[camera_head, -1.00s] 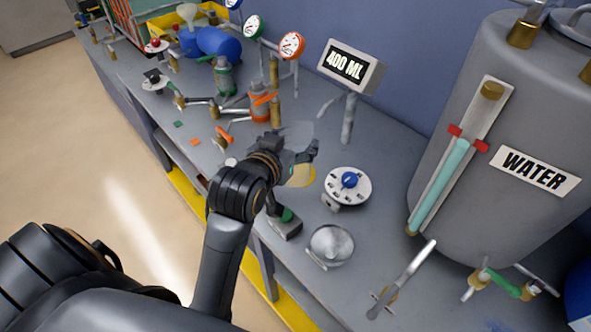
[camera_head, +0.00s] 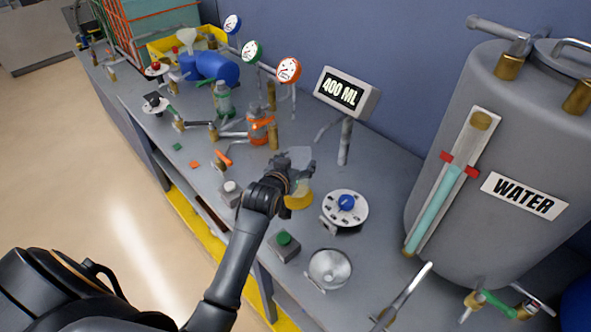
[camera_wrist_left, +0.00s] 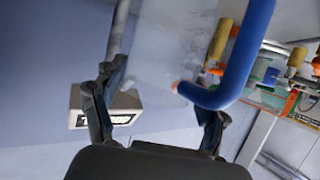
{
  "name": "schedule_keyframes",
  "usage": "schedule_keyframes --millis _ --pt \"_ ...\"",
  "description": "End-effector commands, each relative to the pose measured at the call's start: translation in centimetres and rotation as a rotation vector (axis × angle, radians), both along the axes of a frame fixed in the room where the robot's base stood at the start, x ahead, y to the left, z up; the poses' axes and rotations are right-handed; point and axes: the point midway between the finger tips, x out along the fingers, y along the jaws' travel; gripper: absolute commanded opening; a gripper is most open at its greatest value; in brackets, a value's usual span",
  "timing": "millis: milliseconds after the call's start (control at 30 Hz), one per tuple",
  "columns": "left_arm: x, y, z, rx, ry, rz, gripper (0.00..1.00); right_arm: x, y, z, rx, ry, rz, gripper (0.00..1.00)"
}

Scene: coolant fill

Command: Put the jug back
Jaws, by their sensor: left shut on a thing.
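A clear jug (camera_head: 299,184) with yellow liquid in its lower part is near the middle of the head view, beside the dial with a blue knob. My left gripper (camera_head: 296,168) is shut on the jug. In the left wrist view the translucent jug (camera_wrist_left: 165,45) fills the space between the two dark fingers (camera_wrist_left: 157,105). I cannot tell whether its base touches the bench. My right gripper is in neither view.
A green-button box (camera_head: 284,246) is at the front edge. The 400 ML display (camera_head: 347,95) stands behind. A water tank (camera_head: 465,190) is at right.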

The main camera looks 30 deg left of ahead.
Motion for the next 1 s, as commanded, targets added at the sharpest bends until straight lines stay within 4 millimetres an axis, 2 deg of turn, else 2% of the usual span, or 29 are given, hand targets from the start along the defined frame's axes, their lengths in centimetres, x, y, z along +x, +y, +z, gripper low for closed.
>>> schedule_keyframes --millis 100,300,700,733,800,833,1000 --pt "0.7 0.3 -0.9 0.0 0.002 0.0 0.19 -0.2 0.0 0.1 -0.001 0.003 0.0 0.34" --pt "0.5 0.2 -3.4 -0.001 0.002 0.001 0.19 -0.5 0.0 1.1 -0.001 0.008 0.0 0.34" --pt "0.5 0.2 -4.1 -0.001 0.0 0.001 0.19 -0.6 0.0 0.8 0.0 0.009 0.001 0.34" --pt "0.5 0.2 -4.0 0.0 0.0 0.001 0.79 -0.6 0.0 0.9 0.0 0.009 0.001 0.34" --pt "0.5 0.2 -4.0 0.0 0.0 0.001 0.93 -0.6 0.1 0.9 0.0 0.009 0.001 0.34" --pt "0.5 0.2 -4.0 0.0 0.0 0.001 0.96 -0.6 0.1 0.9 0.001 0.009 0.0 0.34" --pt "0.5 0.2 -4.0 0.0 0.001 0.001 0.96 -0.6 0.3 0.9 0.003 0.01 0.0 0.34"
